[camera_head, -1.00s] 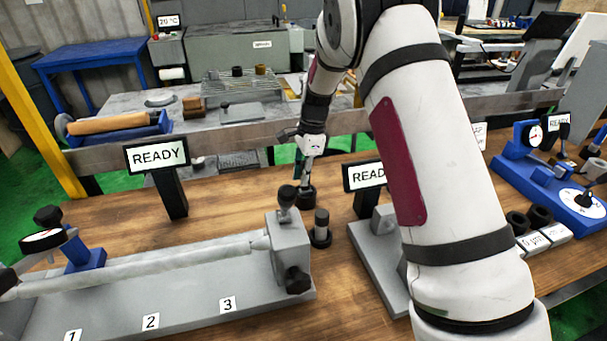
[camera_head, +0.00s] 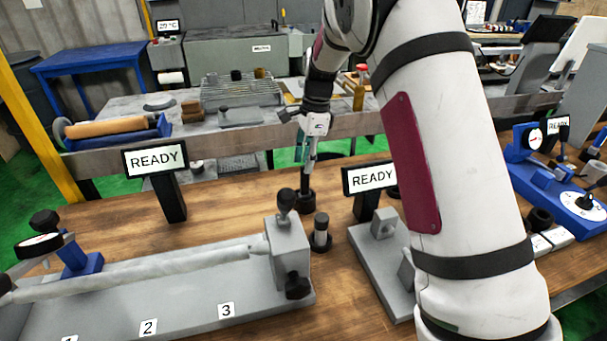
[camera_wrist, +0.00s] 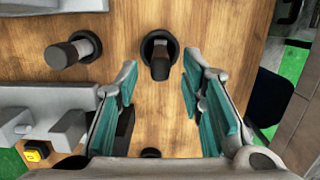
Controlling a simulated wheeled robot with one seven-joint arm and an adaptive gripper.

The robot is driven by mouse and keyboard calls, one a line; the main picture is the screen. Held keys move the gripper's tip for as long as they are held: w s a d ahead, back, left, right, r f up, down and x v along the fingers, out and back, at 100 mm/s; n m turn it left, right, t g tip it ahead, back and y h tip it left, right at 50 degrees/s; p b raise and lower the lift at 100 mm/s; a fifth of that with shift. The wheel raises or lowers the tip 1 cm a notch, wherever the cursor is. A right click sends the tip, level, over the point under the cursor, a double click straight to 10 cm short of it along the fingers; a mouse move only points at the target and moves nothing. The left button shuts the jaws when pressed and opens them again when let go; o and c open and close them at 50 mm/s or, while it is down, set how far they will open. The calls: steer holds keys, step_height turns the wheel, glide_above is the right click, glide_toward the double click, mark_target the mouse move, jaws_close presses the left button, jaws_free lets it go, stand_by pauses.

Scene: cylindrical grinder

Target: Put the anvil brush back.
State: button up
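A short dark upright piece (camera_wrist: 160,66), which may be the anvil brush, stands in a round black holder (camera_wrist: 149,45) in the wrist view. The holder also shows in the head view (camera_head: 305,201), below my gripper (camera_head: 307,160). In the wrist view my gripper (camera_wrist: 160,72) has its two teal fingers spread apart, with nothing held between them. The dark piece lies beyond the gap between the fingertips. Whether its bristles are down in the holder is hidden.
A grey cylinder in a black base (camera_head: 320,232) stands close by. The grey bench fixture (camera_head: 291,250) is at left, another grey fixture (camera_head: 380,262) at right. READY screens (camera_head: 156,158) (camera_head: 372,177) stand behind. Bare wood lies left of the holder.

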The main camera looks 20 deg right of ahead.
steer(key=r, duration=0.5)
steer(key=shift+d+r, duration=0.1)
steer(key=shift+d, duration=0.3)
steer(key=shift+s+r, duration=0.1)
steer(key=shift+r, duration=0.35)
steer(key=s+r+n+t, duration=0.1)
steer(key=s+r+n, duration=0.4)
steer(key=s, duration=0.4)
steer(key=s+r+n+t, duration=0.1)
steer(key=s+r+n, duration=0.2)
steer(key=s+r, duration=0.5)
steer(key=s+f+n+t, duration=0.1)
steer(key=s+n, duration=0.4)
steer(key=s, duration=0.6)
steer(key=s+f+n+h, duration=0.1)
steer(key=s+f+n, duration=0.3)
steer(key=s, duration=0.6)
steer(key=shift+s+a+n+t+h, duration=0.3)
steer(key=shift+s+a+n+t, duration=0.1)
steer(key=shift+a, duration=0.05)
steer(key=shift+f, duration=0.1)
